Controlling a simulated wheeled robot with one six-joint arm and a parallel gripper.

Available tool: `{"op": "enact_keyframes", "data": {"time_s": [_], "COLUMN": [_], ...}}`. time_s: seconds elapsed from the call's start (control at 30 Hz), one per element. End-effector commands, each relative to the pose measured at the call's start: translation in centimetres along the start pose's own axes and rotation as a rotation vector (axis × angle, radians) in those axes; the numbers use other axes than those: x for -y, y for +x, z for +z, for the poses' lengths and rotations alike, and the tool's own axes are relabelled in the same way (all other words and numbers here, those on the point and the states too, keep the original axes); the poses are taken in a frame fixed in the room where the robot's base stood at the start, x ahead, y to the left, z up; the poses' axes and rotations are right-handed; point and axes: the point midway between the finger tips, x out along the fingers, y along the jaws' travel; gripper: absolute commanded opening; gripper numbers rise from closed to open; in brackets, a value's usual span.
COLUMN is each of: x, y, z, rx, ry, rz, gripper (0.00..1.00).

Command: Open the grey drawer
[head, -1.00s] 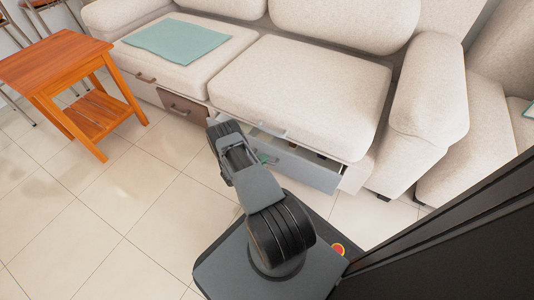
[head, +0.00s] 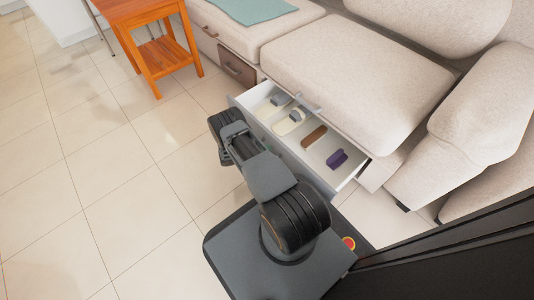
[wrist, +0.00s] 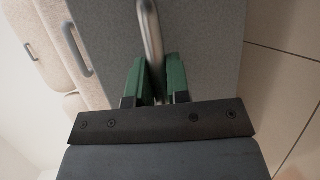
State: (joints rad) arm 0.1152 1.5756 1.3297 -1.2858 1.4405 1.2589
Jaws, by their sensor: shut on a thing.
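The grey drawer (head: 349,176) under the sofa's right seat stands pulled out in the head view, with its inside showing. In the wrist view its grey front (wrist: 208,45) fills the middle. A metal bar handle (wrist: 151,30) runs down from the top of that view. My gripper (wrist: 155,78) has its green fingers on both sides of the handle and is shut on it. In the head view my arm hides the handle and the fingertips.
The drawer holds a grey item (head: 277,100), a cream item (head: 291,120), a brown block (head: 314,137) and a purple item (head: 336,159). A closed brown drawer (head: 238,69) sits to the left. A wooden table (head: 150,45) stands far left. Tiled floor (head: 110,160) is clear at left.

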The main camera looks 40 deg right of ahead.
Motion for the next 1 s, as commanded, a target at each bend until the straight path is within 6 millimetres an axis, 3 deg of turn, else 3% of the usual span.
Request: {"op": "enact_keyframes", "data": {"time_s": [0.37, 0.4, 0.63, 1.0], "x": [0.2, 0.2, 0.2, 0.1], "y": [-0.8, -0.8, -0.8, -1.6], "z": [0.1, 0.1, 0.1, 0.0], "rx": [-0.004, -0.005, -0.006, -0.008], "ry": [-0.002, -0.002, -0.003, -0.003], "rz": [0.003, 0.003, 0.003, 0.003], "gripper": [0.0, 0.19, 0.41, 0.41]}}
